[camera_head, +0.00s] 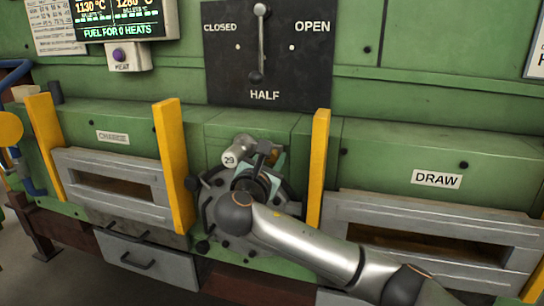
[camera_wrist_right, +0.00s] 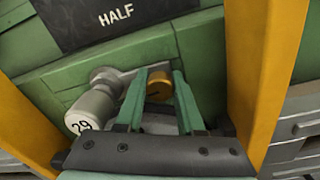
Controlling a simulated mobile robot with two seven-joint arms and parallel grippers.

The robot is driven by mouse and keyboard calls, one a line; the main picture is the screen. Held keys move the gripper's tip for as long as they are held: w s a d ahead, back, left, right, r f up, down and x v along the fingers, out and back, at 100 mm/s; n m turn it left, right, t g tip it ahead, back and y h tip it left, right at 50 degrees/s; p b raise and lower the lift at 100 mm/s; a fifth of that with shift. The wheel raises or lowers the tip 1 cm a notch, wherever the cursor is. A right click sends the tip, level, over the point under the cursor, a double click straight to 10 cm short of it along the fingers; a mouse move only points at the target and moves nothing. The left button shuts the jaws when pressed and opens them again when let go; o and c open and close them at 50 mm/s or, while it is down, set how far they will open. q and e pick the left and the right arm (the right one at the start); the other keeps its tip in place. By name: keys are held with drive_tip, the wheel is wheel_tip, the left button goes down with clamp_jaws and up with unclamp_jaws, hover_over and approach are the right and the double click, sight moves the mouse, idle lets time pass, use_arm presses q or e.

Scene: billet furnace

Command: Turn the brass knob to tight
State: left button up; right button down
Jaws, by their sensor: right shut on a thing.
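The brass knob (camera_wrist_right: 158,90) shows in the right wrist view as a short brass cylinder with a dark mark on its face. It sits between the two green fingers of my right gripper (camera_wrist_right: 160,75), which is shut on it. In the head view my right gripper (camera_head: 266,164) reaches the round grey fitting (camera_head: 212,205) on the green furnace front, and the arm and hand hide most of the knob. A pale cylinder marked 29 (camera_wrist_right: 86,112) is just left of the gripper; it also shows in the head view (camera_head: 236,152). My left gripper is not in view.
Yellow posts (camera_head: 174,165) and (camera_head: 318,165) stand on both sides of the fitting. Above is a black plate (camera_head: 225,70) with a lever (camera_head: 260,45), its lower end toward HALF. CHARGE (camera_head: 112,137) and DRAW (camera_head: 437,179) openings lie left and right.

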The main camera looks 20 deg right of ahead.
drive_tip(key=shift+f, duration=0.1)
idle(0.3)
drive_tip(key=m, duration=0.3)
drive_tip(key=shift+f+b, duration=0.1)
drive_tip(key=shift+b, duration=0.2)
drive_tip(key=m+b, duration=0.1)
drive_tip(key=m, duration=0.3)
drive_tip(key=m+b, duration=0.2)
drive_tip(key=m, duration=0.3)
drive_tip(key=shift+f, duration=0.1)
drive_tip(key=m+b, duration=0.1)
drive_tip(key=m, duration=0.1)
drive_tip(key=shift+m, duration=0.4)
drive_tip(key=shift+m+h+b, duration=0.3)
drive_tip(key=shift+m+b, duration=0.2)
drive_tip(key=shift+m, duration=0.4)
drive_tip(key=shift+m+b, duration=0.4)
drive_tip(key=shift+m, duration=0.9)
